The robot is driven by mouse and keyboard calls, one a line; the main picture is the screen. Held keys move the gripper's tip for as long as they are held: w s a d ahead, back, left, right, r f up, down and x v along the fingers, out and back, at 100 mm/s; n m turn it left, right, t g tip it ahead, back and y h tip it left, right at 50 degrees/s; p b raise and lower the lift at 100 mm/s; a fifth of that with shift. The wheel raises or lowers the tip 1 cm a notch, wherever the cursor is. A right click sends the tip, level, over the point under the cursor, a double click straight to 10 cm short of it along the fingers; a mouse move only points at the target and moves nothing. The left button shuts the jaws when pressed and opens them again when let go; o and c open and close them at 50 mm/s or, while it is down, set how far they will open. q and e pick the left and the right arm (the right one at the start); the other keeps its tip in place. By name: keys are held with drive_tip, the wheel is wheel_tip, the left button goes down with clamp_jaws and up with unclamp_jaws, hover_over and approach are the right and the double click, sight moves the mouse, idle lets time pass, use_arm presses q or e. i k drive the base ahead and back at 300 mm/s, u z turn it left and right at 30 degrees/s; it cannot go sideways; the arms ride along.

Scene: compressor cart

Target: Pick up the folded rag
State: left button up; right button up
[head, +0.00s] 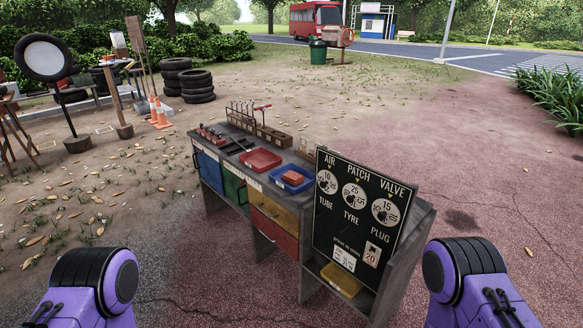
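A small red folded-looking piece (293,177) lies in a blue tray (307,186) on top of the compressor cart (324,200); it may be the folded rag, but it is too small to be sure. A yellow flat item (341,279) lies on the cart's low shelf at the right end, and I cannot tell whether it is cloth or a tray. Purple links of both my arms show at the bottom left and bottom right. Neither gripper is in view.
A red tray (260,160), a wooden rack of tools (259,131) and small tools share the cart top. A black price board (359,215) stands at the cart's right end. Orange cones (159,112) and stacked tyres (197,86) stand behind left. Paving around the cart is clear.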

sight(293, 177)
drive_tip(key=u, duration=0.6)
drive_tip(key=i, duration=2.1)
drive_tip(key=z, duration=1.05)
